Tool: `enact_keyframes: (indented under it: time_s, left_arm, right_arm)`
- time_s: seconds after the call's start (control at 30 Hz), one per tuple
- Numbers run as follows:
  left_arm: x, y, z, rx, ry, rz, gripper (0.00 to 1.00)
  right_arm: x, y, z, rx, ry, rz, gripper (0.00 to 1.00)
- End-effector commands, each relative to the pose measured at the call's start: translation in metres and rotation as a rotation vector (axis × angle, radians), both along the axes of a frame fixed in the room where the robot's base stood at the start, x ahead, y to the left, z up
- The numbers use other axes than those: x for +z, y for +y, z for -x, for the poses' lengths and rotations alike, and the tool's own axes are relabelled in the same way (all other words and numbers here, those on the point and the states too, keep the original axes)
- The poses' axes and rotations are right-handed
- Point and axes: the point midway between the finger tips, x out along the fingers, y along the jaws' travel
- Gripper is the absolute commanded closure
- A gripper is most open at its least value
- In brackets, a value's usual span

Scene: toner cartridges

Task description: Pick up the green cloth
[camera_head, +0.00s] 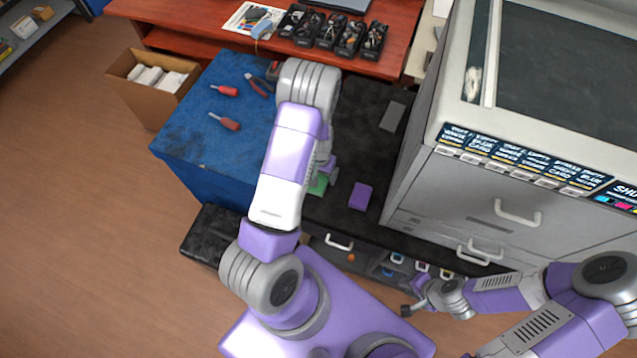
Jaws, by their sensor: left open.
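The green cloth (318,186) lies on the dark worktop, small and partly hidden behind my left arm. My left gripper (328,172) is just above or at the cloth, its fingers mostly hidden by my forearm. It is open; whether it touches the cloth cannot be told. My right gripper (410,303) is low at the right, in front of the open drawer and away from the cloth. Its jaws are too small to read.
A purple block (360,196) lies right of the cloth, and a grey flat piece (392,116) lies further back. A blue bench top (190,130) with red-handled screwdrivers (225,122) is left. A large grey printer (480,190) stands right. An open drawer (375,262) is in front.

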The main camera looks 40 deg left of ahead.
Motion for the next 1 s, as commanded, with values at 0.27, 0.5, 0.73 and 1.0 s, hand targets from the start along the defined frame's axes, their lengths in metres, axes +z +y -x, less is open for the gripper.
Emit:
enact_keyframes:
  time_s: [0.27,0.5,0.73,1.0]
  left_arm:
    - [-0.036,0.001,0.001,0.0,0.001,0.0,0.06]
    - [-0.037,0.0,0.001,0.0,-0.001,0.001,0.06]
    - [-0.037,0.0,0.001,0.0,0.0,0.001,0.42]
    - [-0.037,0.0,0.001,0.0,-0.001,0.001,0.66]
  right_arm:
    - [-0.006,0.0,0.0,0.0,0.0,0.0,0.77]
    - [-0.006,0.0,0.0,0.0,0.0,0.0,0.77]
    - [-0.005,0.0,0.0,0.0,0.0,0.0,0.77]
    - [-0.005,0.0,0.0,0.0,0.0,0.0,0.77]
